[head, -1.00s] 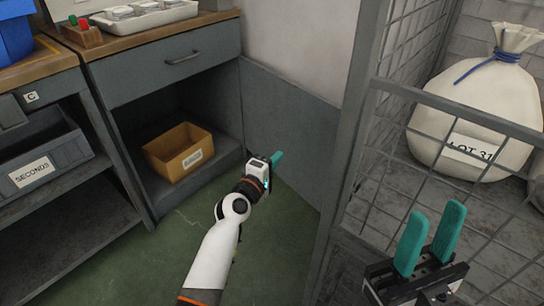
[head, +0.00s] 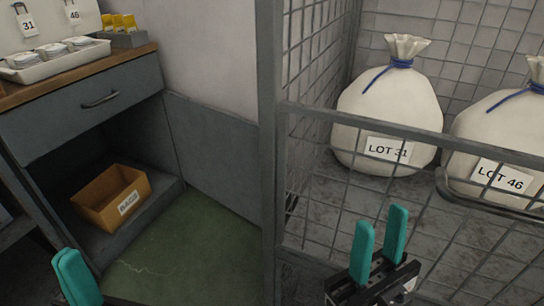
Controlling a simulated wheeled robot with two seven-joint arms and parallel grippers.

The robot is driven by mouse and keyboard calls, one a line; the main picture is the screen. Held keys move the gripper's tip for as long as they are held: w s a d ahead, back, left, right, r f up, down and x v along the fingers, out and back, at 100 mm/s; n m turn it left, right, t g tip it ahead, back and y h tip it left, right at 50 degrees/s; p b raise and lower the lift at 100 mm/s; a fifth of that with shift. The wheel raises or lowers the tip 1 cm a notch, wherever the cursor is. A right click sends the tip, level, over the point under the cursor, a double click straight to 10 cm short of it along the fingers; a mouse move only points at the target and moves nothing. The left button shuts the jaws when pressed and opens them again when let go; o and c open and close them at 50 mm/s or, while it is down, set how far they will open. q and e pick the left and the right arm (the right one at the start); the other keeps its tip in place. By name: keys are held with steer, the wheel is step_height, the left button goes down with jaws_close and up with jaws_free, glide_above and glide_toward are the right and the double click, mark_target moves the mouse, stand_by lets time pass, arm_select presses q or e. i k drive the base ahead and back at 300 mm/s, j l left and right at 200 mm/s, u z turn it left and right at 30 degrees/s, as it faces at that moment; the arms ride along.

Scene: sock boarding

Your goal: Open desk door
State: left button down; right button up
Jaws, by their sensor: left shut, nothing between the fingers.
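The grey desk (head: 50,122) stands at the left, with a drawer with a dark bar handle (head: 100,99) under its wooden top. The compartment below the drawer is uncovered, and a yellow-brown bin (head: 112,197) shows inside. A grey upright panel (head: 212,150) runs from the desk's right side along the wall; I cannot tell whether it is the desk door or wall cladding. My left gripper (head: 76,276) is at the lower left edge, its teal fingers together and empty, in front of the desk. My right gripper (head: 380,240) is open and empty, before the mesh cage.
A mesh cage (head: 330,105) with a grey post fills the right side. Sacks labelled LOT 31 (head: 388,112) and LOT 46 (head: 505,138) sit inside it. A white tray (head: 55,62) is on the desk top. Green floor (head: 185,250) is clear between desk and cage.

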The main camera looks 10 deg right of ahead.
mark_target(216, 150)
steer(key=j+z, duration=0.1)
steer(key=z, duration=0.3)
steer(key=i+j+z, duration=0.1)
steer(key=z, duration=0.35)
steer(key=j+z, duration=0.2)
steer(key=z, duration=0.2)
steer(key=j+z, duration=0.15)
steer(key=z, duration=0.3)
steer(key=i+j, duration=0.25)
steer(key=i, duration=0.05)
